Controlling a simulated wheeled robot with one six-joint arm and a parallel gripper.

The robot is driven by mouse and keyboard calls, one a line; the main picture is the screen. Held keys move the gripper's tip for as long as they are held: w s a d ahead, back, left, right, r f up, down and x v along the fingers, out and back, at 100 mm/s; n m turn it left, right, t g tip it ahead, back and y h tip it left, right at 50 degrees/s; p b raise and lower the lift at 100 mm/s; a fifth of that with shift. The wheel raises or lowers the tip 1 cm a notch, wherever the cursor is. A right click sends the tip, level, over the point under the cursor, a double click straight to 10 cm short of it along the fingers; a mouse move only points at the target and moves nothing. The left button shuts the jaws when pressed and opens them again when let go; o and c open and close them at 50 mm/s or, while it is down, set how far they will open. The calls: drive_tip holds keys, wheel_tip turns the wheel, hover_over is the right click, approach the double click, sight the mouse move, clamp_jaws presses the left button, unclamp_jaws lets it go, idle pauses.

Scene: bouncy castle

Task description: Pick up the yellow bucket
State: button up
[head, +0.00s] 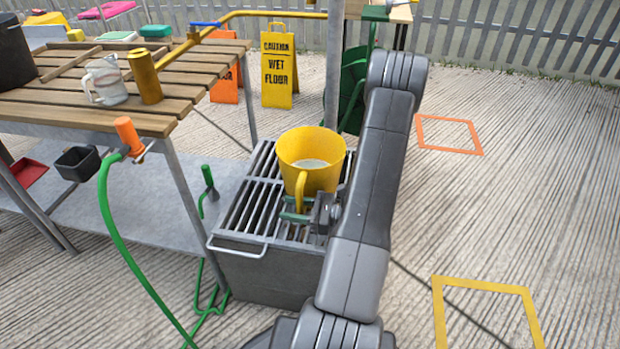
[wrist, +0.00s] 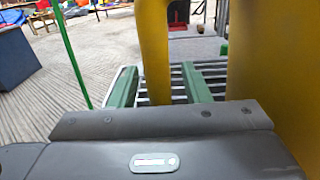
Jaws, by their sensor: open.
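The yellow bucket (head: 318,178) stands upright on the slatted top of a grey drain box, with some pale liquid or a pale bottom showing inside. Its upright side handle (head: 300,190) faces me. My gripper (head: 290,209) is open at the handle's lower part, low over the slats. In the wrist view my gripper (wrist: 158,72) has its green fingers on either side of the yellow handle, with gaps showing. The bucket's wall (wrist: 275,70) fills the right of that view. Part of the bucket's base is hidden.
The slatted grey box (head: 265,275) stands beside a wooden table (head: 130,119) with a clear jug (head: 105,82) and a yellow can (head: 145,78). A green hose (head: 115,235) rises at front left. A wet floor sign (head: 277,72) stands behind. Floor at right is open, with taped squares.

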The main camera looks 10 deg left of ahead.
clamp_jaws()
idle(1.3)
